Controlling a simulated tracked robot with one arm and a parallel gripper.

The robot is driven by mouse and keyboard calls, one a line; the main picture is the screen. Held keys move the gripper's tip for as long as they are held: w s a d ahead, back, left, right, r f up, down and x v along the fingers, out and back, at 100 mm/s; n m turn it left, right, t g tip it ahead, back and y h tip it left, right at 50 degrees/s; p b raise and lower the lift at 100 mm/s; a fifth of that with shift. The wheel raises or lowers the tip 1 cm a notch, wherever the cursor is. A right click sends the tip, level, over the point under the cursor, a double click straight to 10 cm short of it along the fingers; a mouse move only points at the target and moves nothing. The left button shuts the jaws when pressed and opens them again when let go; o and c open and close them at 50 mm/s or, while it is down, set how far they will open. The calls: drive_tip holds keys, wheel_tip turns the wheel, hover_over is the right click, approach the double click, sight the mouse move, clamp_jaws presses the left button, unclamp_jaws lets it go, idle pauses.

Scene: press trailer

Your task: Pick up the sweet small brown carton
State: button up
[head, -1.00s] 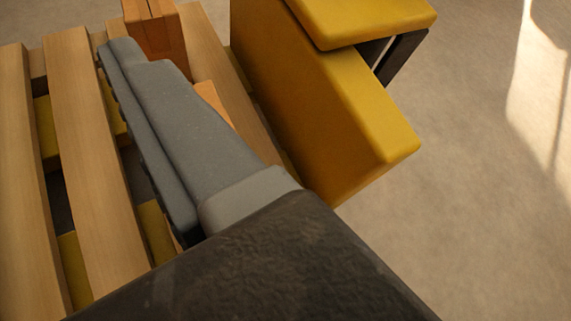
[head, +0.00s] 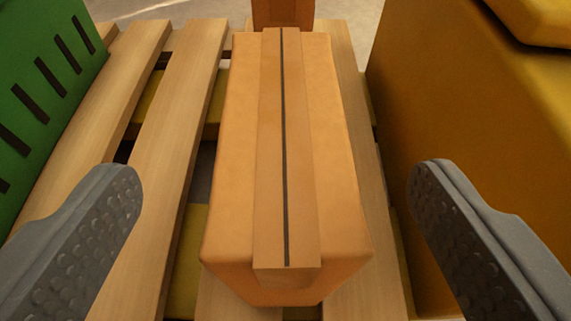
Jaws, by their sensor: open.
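A long brown carton (head: 235,150) with a paler tape band and a dark seam along its top lies on the wooden pallet, in the middle of the head view. A second, darker brown carton (head: 283,14) stands just behind its far end, mostly cut off by the top edge. I cannot tell from the picture which of the two is the task's small one. My gripper (head: 276,180) is open, its two grey fingers wide apart, one on each side of the near carton. Neither finger appears to touch it.
The slatted wooden pallet (head: 180,130) lies beneath, with gaps between its boards. A green slotted crate (head: 45,80) stands at the left. A large yellow block-like body (head: 460,130) stands close on the right. Pale floor shows at the top.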

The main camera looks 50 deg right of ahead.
sight(284, 134)
drive_tip(key=b+x, duration=0.1)
drive_tip(key=x, duration=0.1)
drive_tip(key=b+x, duration=0.1)
drive_tip(key=x, duration=0.2)
drive_tip(key=shift+s+f, duration=0.25)
drive_tip(key=shift+w+d+f+b, duration=0.1)
drive_tip(key=shift+w+d+b, duration=0.3)
drive_tip(key=shift+w+d, duration=0.1)
clamp_jaws()
